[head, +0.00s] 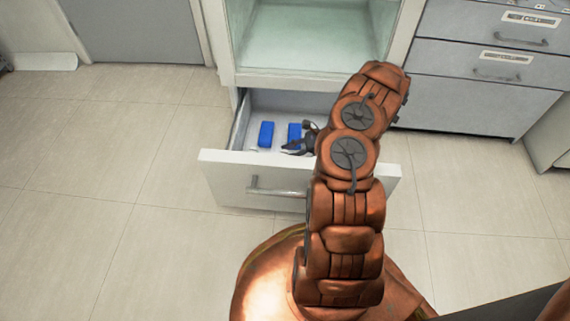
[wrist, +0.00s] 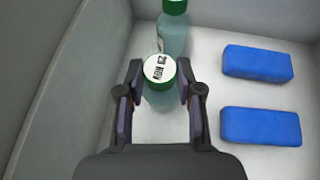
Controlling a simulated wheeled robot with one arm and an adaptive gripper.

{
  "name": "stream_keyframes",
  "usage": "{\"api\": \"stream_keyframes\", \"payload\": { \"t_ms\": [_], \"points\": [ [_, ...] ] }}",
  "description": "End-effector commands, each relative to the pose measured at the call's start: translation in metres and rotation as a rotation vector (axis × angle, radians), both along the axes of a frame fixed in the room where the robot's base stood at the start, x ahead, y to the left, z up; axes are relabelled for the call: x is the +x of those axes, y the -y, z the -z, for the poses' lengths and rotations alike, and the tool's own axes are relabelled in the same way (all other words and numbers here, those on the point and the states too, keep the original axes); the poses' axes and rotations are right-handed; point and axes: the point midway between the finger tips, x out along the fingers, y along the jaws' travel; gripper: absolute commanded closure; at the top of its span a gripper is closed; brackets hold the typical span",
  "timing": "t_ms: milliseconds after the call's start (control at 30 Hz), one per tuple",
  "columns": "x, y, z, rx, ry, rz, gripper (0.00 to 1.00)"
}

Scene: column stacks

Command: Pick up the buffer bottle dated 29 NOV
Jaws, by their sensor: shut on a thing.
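In the wrist view, a bottle with a green-rimmed cap (wrist: 160,69) stands in the drawer, with a white date label on its top. The label reads NOV, turned sideways; the number beside it is too small to read surely. My gripper (wrist: 160,84) is shut on this bottle, one finger on each side. Its lower body is partly hidden below the cap. A second greenish bottle (wrist: 173,36) with a green cap stands just behind it. In the head view, my gripper (head: 300,146) is inside the open drawer (head: 228,172), and my arm hides the drawer's right part.
Two blue blocks lie on the drawer floor to the right in the wrist view, one farther (wrist: 257,63) and one nearer (wrist: 260,127). The drawer's wall (wrist: 55,75) rises close on the left. An open cabinet compartment (head: 310,35) is above the drawer.

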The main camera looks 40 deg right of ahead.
Motion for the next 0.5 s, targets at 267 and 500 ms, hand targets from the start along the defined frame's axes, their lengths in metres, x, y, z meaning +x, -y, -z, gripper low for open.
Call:
{"api": "stream_keyframes", "payload": {
  "t_ms": [267, 500],
  "points": [
    [-0.0002, 0.0, 0.0003, 0.0, 0.0, -0.001, 1.0],
    [-0.0004, 0.0, 0.0004, -0.001, -0.001, -0.001, 1.0]
  ]
}}
